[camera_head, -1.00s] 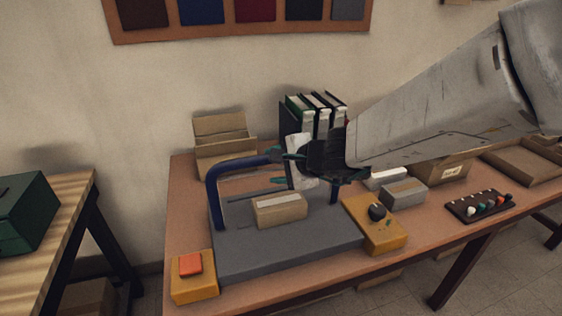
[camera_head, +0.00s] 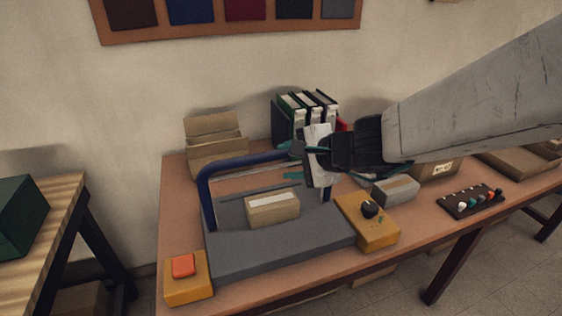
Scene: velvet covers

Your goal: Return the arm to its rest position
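My arm (camera_head: 480,95) reaches in from the right side of the head view. My gripper (camera_head: 293,162) is at its left end, above the grey machine with the blue arch (camera_head: 207,195) and in front of the upright binders. Its two teal-tipped fingers point left and look spread apart. A white block-like piece (camera_head: 320,152) sits at the base of the fingers; whether it is part of the gripper is unclear. No object shows between the fingertips. The gripper partly hides the arch's right end and the binders.
A small box (camera_head: 272,208) lies on the grey machine bed (camera_head: 285,248). Binders (camera_head: 303,115) and an open carton (camera_head: 216,140) stand behind. A grey box (camera_head: 396,190) and a dark tray (camera_head: 470,200) are right.

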